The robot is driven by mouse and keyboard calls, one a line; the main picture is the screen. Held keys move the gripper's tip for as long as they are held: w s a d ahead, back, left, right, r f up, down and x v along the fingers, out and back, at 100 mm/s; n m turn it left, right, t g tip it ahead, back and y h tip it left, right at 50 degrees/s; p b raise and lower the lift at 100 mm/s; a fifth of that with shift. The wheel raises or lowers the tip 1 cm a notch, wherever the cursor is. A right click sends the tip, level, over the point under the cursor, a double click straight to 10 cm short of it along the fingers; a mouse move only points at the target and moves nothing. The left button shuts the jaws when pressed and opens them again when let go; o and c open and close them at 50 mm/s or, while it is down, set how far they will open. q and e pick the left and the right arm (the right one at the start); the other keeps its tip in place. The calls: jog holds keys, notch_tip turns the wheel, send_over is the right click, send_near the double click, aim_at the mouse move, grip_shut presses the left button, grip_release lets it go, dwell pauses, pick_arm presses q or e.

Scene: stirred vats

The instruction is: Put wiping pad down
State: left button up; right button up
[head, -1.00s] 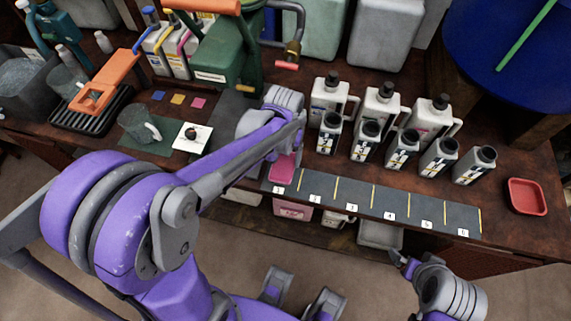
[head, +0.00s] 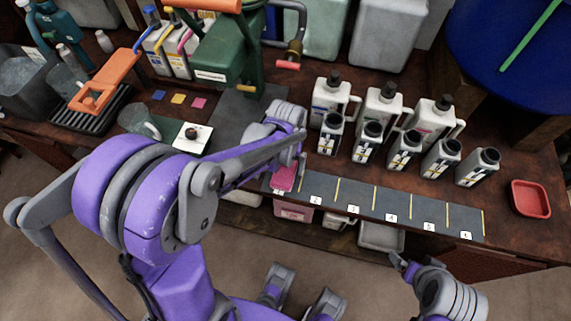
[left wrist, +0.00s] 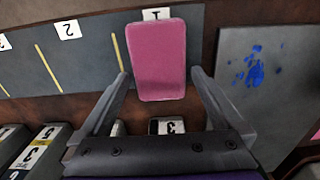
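The pink wiping pad (head: 284,178) is at the first section, on the left end of the dark numbered strip (head: 405,208). In the left wrist view the pad (left wrist: 160,60) lies between my left gripper's fingertips (left wrist: 160,73), with a narrow gap showing on each side. My left gripper (head: 295,172) is low over the strip and looks open around the pad. Whether the pad's underside rests fully on the strip is hard to see. My right gripper (head: 402,264) is in front of the counter, away from the pad; its finger opening is unclear.
Several small labelled bottles (head: 405,150) stand behind the strip, with larger white jugs (head: 383,108) behind them. A red tray (head: 530,198) is at the right. A grey plate with a blue smear (left wrist: 255,75) lies beside the pad. The strip's other sections are bare.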

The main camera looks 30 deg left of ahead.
aim_at(285, 168)
pick_arm(q)
jog(key=shift+r, duration=0.15)
notch_tip(285, 168, up, 12)
jog(key=p, duration=0.2)
jog(key=s+d+f+m+t, duration=0.1)
jog(key=s+t, duration=0.1)
jog(key=s, duration=0.4)
jog(key=s+d+f+m+t, duration=0.1)
jog(key=s+d+t, duration=0.1)
jog(key=s, duration=0.4)
jog(key=shift+s+d+m+t, duration=0.25)
jog(key=shift+d+m+t, duration=0.05)
jog(key=shift+t, duration=0.3)
jog(key=shift+r, duration=0.15)
